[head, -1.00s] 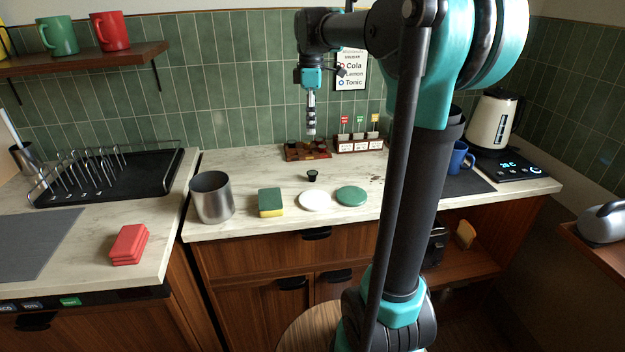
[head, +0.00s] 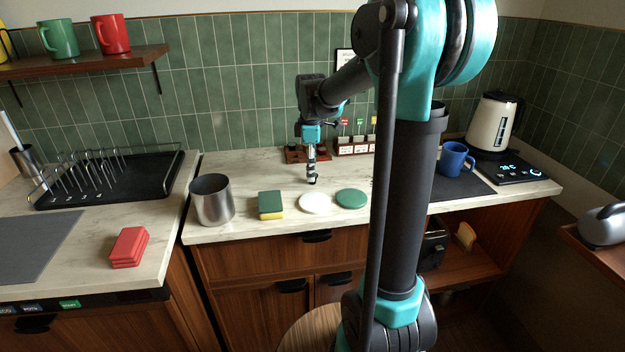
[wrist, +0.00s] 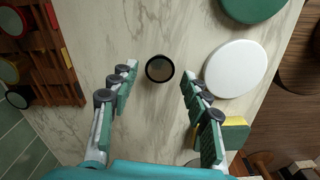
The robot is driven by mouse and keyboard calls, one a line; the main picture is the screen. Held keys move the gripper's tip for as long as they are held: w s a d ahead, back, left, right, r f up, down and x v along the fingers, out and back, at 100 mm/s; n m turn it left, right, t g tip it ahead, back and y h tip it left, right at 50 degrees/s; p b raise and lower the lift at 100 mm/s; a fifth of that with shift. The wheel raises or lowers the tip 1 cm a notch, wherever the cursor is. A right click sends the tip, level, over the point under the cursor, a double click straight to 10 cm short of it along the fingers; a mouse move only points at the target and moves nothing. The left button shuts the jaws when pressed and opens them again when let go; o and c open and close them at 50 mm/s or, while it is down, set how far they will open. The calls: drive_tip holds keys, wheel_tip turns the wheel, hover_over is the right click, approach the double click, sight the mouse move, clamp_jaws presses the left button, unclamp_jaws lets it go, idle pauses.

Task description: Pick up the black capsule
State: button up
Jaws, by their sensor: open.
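The black capsule (wrist: 160,69) stands on the marble counter. In the wrist view it shows as a small dark round top with a black rim, lying just beyond and between the two fingertips. My gripper (wrist: 158,77) is open and empty, with one finger on each side of the capsule and a gap to each. In the head view my gripper (head: 312,180) points straight down, low over the counter, and hides most or all of the capsule.
A white disc (wrist: 236,68) and a green disc (head: 351,198) lie near the gripper. A sponge (head: 270,205) and steel canister (head: 212,199) stand to the left. A wooden rack (head: 294,153) with capsules and a labelled holder (head: 352,147) stand behind. A blue mug (head: 454,158) is at right.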

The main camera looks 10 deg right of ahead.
drive_tip(key=shift+f, duration=0.75)
drive_tip(key=shift+c, duration=0.4)
drive_tip(key=c, duration=0.6)
drive_tip(key=shift+r, duration=0.1)
